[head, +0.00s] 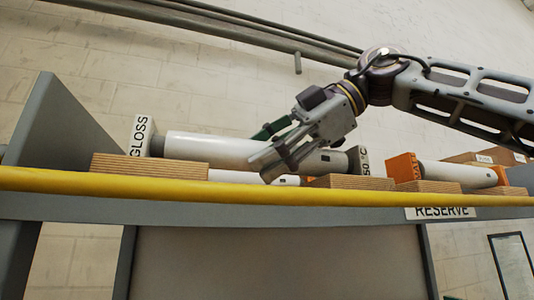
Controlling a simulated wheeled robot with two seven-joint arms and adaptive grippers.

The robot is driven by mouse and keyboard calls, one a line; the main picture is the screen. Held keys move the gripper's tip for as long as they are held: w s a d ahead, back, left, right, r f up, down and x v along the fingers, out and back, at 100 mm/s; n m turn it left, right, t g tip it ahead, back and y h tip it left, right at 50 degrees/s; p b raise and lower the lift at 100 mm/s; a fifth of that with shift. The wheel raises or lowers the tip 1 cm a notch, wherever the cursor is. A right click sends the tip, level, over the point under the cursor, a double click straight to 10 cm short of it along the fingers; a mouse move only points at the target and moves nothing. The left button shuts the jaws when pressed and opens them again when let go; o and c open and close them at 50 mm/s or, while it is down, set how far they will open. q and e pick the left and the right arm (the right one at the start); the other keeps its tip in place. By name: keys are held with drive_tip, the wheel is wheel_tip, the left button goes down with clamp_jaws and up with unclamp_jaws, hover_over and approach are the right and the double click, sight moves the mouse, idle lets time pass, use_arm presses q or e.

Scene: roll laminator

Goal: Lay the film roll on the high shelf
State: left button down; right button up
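A long white film roll (205,147) lies lengthwise on the high shelf (85,210), between a white "GLOSS" plate (140,136) and a dark end block marked "50 °C" (367,161). My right gripper (275,168) is over the middle of this roll, fingers pointing down and left, hiding part of it. Whether the fingers touch or grip the roll is unclear. A second white roll (235,176) shows low behind the wooden blocks. A shorter white roll (455,174) lies at the right between orange end pieces. My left gripper is out of view.
A yellow rail (120,187) runs along the shelf's front edge. Wooden blocks (150,167) stand behind it, more (350,182) to the right. A grey side panel (65,125) rises at the left. A "RESERVE" label (440,212) is on the front. Grey pipes (210,25) run along the wall.

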drive_tip(key=o, duration=0.3)
drive_tip(key=shift+o, duration=0.2)
drive_tip(key=shift+r, duration=0.2)
drive_tip(key=shift+r+p, duration=0.1)
drive_tip(key=shift+p, duration=0.2)
drive_tip(key=b+v, duration=0.1)
drive_tip(key=v, duration=1.1)
idle(0.5)
